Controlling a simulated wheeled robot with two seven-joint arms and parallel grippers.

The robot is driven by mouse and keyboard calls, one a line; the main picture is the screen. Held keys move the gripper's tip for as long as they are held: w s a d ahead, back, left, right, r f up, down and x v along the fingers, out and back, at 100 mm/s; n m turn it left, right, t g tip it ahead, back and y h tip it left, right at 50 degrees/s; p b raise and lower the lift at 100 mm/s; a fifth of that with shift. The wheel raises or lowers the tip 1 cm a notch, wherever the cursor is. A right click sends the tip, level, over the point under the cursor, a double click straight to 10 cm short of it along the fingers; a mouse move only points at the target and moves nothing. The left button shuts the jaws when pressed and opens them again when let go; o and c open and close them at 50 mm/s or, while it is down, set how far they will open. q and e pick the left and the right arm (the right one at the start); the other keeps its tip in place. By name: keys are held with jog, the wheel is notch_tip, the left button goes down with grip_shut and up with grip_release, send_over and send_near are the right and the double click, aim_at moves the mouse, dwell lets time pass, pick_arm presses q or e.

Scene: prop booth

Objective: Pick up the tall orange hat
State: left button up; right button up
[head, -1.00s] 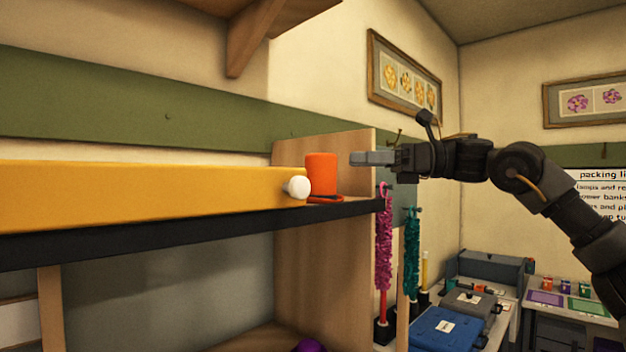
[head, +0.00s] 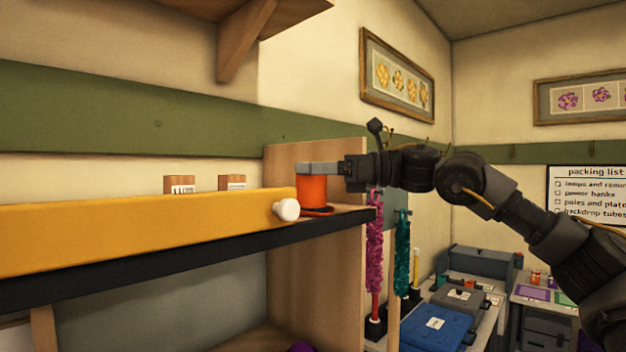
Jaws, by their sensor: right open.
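The tall orange hat (head: 312,192) stands upright on its brim on the shelf (head: 349,213), close to the wooden end panel. My right gripper (head: 304,168) comes in level from the right, and its fingers cover the top of the hat in the picture. The gripper is open. I cannot tell whether the fingers are around the hat's crown or only in front of it. My left gripper is not in view.
A yellow board (head: 150,227) with a white knob (head: 287,209) runs along the shelf front, just left of the hat. The wooden end panel (head: 290,156) stands behind. Two small wooden blocks (head: 180,185) sit behind the board. Feather boas (head: 375,255) hang at right.

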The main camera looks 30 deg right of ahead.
jog(key=x, duration=0.2)
jog(key=shift+w+a+r+p, duration=0.15)
jog(key=shift+a+p, duration=0.05)
jog(key=shift+p, duration=0.2)
jog(key=shift+w+a, duration=0.15)
jog(key=shift+a, duration=0.05)
jog(key=shift+d, duration=0.2)
jog(key=c, duration=0.4)
jog(key=shift+a, duration=0.15)
jog(key=c, duration=0.6)
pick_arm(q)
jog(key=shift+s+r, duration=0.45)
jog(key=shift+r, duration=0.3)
pick_arm(e)
jog(key=shift+c, duration=0.2)
jog(key=shift+r, duration=0.15)
notch_tip(320, 180, up, 6)
jog(key=shift+r+b, duration=0.25)
jog(key=shift+b, duration=0.8)
pick_arm(q)
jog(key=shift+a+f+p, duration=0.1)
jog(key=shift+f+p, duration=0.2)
jog(key=shift+p, duration=0.4)
pick_arm(e)
notch_tip(320, 180, up, 11)
